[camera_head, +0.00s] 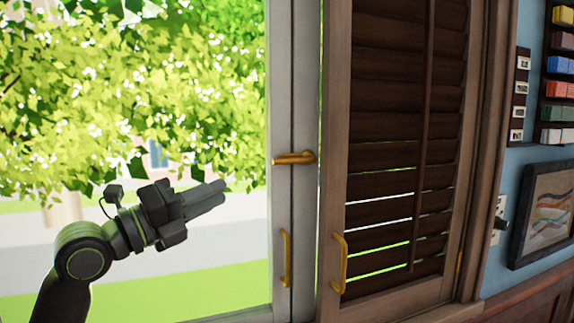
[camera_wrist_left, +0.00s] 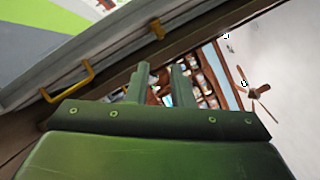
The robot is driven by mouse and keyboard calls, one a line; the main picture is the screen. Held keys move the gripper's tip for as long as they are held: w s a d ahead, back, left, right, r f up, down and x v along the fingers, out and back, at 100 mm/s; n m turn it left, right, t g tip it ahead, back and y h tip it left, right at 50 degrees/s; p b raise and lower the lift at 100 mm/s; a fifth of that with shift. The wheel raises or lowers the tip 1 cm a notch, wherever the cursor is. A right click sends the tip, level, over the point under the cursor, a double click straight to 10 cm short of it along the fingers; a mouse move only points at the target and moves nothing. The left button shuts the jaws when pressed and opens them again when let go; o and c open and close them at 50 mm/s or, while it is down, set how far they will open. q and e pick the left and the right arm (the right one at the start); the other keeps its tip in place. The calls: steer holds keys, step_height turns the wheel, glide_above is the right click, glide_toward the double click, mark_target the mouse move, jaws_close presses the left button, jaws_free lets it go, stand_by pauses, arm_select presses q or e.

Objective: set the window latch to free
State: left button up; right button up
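The window latch (camera_head: 293,158) is a small brass lever on the white window frame, lying level. In the left wrist view, a brass piece (camera_wrist_left: 157,29) on the frame at the top looks like this latch. My left gripper (camera_head: 218,191) is left of the latch and a little lower in the head view, pointing right, apart from it. In the left wrist view its two fingers (camera_wrist_left: 161,82) stand apart with nothing between them. My right gripper is in neither view.
A brass pull handle (camera_head: 285,258) is lower on the window frame. A brown louvred shutter (camera_head: 405,200) with its own brass handle (camera_head: 339,263) stands to the right. A framed picture (camera_head: 546,213) hangs on the blue wall. The space between gripper and latch looks clear.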

mark_target(290, 161)
arm_select(q)
steer(key=p+x, duration=0.3)
steer(key=x, duration=0.5)
steer(key=p+x, duration=0.4)
steer(key=x, duration=0.4)
steer(key=shift+w+d+r, duration=0.1)
steer(key=shift+d+r, duration=0.2)
steer(key=shift+w+d, duration=0.2)
steer(key=shift+d, duration=0.05)
steer(key=shift+c, duration=0.2)
jaws_close()
